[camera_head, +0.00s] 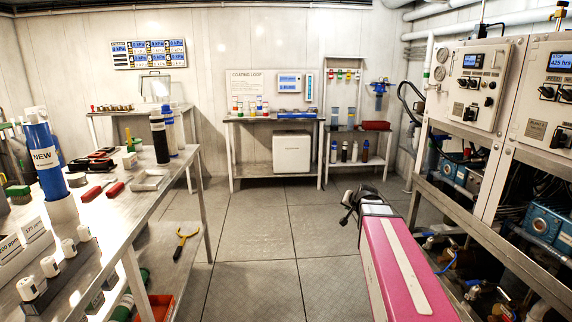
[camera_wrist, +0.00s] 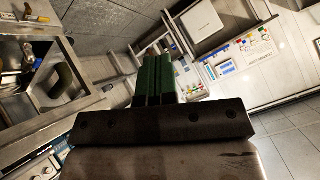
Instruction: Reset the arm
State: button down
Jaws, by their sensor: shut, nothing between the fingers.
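My pink arm (camera_head: 400,262) reaches forward from the bottom right of the head view, over the open floor. A dark part shows at its far end, but the fingers cannot be made out there. In the wrist view my gripper (camera_wrist: 157,70) shows two green fingers side by side, closed together with nothing between them. The gripper touches nothing that I can see. The wrist view is tilted, with the back wall and its tables appearing at an angle.
A long workbench (camera_head: 150,197) with bottles, tools and a blue "NEW" cylinder (camera_head: 45,160) lines the left. Machine cabinets (camera_head: 470,85) line the right. A back table (camera_head: 275,120) and a shelf stand (camera_head: 357,131) face me. The middle floor (camera_head: 245,235) is clear.

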jog(key=s+a+f+n+g, duration=0.2)
jog(key=s+f+g, duration=0.3)
jog(key=s+f, duration=0.4)
jog(key=s+a+f+n+g+h, duration=0.1)
jog(key=s+a+f+g, duration=0.3)
jog(key=s+f, duration=0.5)
jog(key=s+a+n, duration=0.1)
jog(key=s, duration=0.4)
jog(key=shift+g, duration=0.4)
jog(key=shift+s, duration=0.1)
